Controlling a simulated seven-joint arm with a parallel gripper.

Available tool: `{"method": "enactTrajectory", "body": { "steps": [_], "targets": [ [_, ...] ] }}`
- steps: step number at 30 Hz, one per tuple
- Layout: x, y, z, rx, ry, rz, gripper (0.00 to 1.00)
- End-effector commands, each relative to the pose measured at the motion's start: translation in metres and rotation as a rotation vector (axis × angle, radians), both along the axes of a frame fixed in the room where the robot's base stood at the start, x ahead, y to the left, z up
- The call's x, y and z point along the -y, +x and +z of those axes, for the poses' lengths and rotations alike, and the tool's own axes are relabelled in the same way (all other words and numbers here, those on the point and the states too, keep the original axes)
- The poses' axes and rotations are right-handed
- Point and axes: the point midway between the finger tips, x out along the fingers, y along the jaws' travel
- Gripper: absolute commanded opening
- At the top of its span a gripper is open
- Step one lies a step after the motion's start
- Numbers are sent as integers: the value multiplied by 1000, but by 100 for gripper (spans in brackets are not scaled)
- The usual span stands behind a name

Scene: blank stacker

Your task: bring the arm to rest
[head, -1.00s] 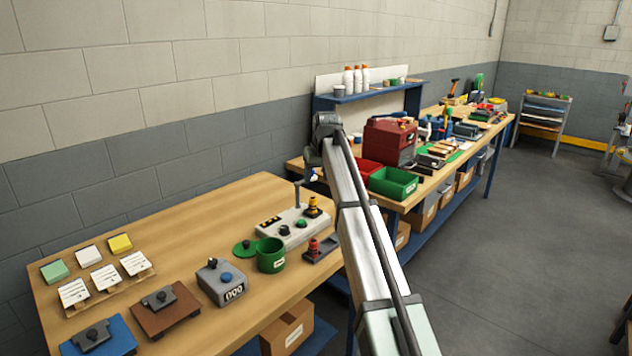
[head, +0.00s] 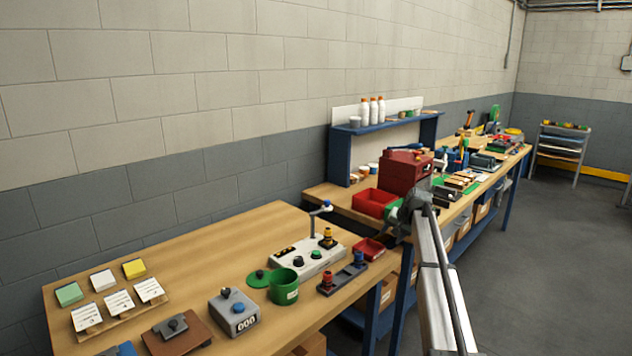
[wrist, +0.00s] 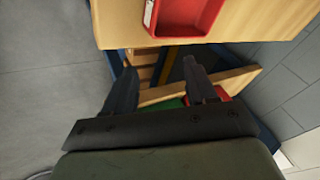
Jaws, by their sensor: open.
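My arm (head: 436,285) reaches up from the bottom right in the head view, and its end lies in front of the gap between two wooden benches. My gripper (wrist: 160,82) shows in the wrist view with its two dark fingers apart and nothing held between them. Beyond the fingers are the gap and bench edges. A small red tray (wrist: 185,14) on a bench top lies beyond the fingertips, at the top of the wrist view. The arm's end partly hides the far bench's front edge and a green bin there.
The near bench (head: 200,255) holds a control panel (head: 305,257), a green cup (head: 284,288), a grey counter box (head: 233,312) and note cards. The far bench carries a red bin (head: 374,202) and a red machine (head: 404,170). Open floor (head: 540,260) lies to the right.

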Motion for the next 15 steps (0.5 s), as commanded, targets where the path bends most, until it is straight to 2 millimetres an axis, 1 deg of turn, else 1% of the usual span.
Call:
{"method": "enactTrajectory", "body": {
  "steps": [1, 2, 3, 5, 6, 7, 8, 9, 11, 12, 14, 15],
  "targets": [
    [27, 2, -22, -6, 43, -65, 56],
    [40, 3, -33, -8, 71, -103, 56],
    [58, 3, -47, -10, 105, -152, 56],
    [80, 1, -70, -16, 151, -219, 56],
    [91, -2, -85, -21, 178, -256, 56],
    [98, -5, -96, -26, 193, -281, 56],
    [104, -9, -108, -32, 207, -300, 56],
    [107, -15, -124, -43, 220, -319, 56],
    [106, -27, -149, -63, 226, -332, 56],
    [102, -36, -165, -78, 226, -334, 56],
    [93, -52, -192, -106, 217, -326, 56],
    [86, -65, -210, -128, 208, -316, 56]
  ]
}}
